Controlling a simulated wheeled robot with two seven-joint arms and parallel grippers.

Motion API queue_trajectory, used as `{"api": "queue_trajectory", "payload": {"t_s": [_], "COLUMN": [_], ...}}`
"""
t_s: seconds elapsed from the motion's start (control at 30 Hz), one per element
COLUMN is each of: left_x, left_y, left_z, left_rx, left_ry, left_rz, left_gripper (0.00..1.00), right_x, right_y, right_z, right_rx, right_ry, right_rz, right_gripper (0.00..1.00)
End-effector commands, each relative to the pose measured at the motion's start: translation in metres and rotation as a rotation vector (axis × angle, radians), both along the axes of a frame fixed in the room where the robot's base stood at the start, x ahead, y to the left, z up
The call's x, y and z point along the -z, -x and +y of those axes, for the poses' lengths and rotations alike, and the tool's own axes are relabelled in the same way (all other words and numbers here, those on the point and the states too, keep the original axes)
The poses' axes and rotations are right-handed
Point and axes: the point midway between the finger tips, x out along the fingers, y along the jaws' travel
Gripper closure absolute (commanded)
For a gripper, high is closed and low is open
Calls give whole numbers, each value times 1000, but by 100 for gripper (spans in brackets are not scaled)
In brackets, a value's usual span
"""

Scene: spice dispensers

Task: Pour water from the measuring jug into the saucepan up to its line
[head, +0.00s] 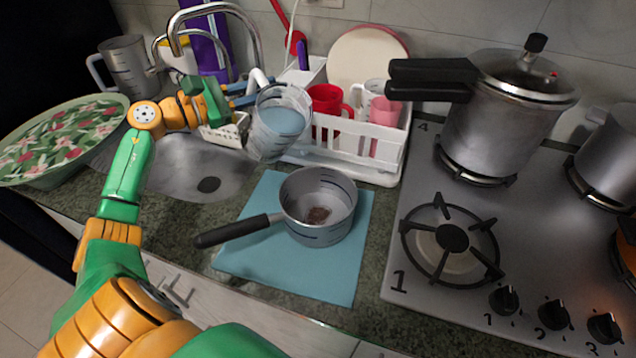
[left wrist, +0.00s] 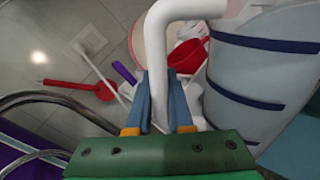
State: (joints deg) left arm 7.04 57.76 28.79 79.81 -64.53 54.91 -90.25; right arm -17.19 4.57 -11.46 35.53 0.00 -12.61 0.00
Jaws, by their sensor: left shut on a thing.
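The clear measuring jug (head: 279,125) holds bluish water and is in the air above the dish rack's front left, to the left of and behind the saucepan. It looks slightly tilted. My left gripper (head: 248,92) is shut on its white handle, which shows between the blue fingers (left wrist: 159,105) in the left wrist view. The jug's side with dark blue bands (left wrist: 250,85) fills the right of that view. The grey saucepan (head: 318,205) stands on a blue mat (head: 345,270), its black handle pointing left. It has dark marks on its inner wall and a brown patch at the bottom.
A sink (head: 180,175) with a tall faucet (head: 215,10) lies behind left. A white dish rack (head: 390,150) with red and pink mugs stands behind the saucepan. The stove (head: 520,240) with a pressure cooker (head: 500,120) is at right. A floral bowl (head: 60,140) sits at left.

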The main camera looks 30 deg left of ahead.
Motion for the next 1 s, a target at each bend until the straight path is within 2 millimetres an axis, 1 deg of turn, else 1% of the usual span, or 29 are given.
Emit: {"api": "queue_trajectory", "payload": {"t_s": [0.3, 1.0], "left_x": [0, -4], "left_y": [1, 2], "left_z": [-6, -11], "left_rx": [0, 0], "left_ry": [-51, -137], "left_rz": [-23, -53], "left_gripper": [100, 100], "right_x": [-2, -7], "right_y": [0, 0], "right_z": [0, 0], "right_rx": [0, 0], "right_ry": [0, 0], "right_rz": [0, 0], "right_gripper": [50, 50]}}
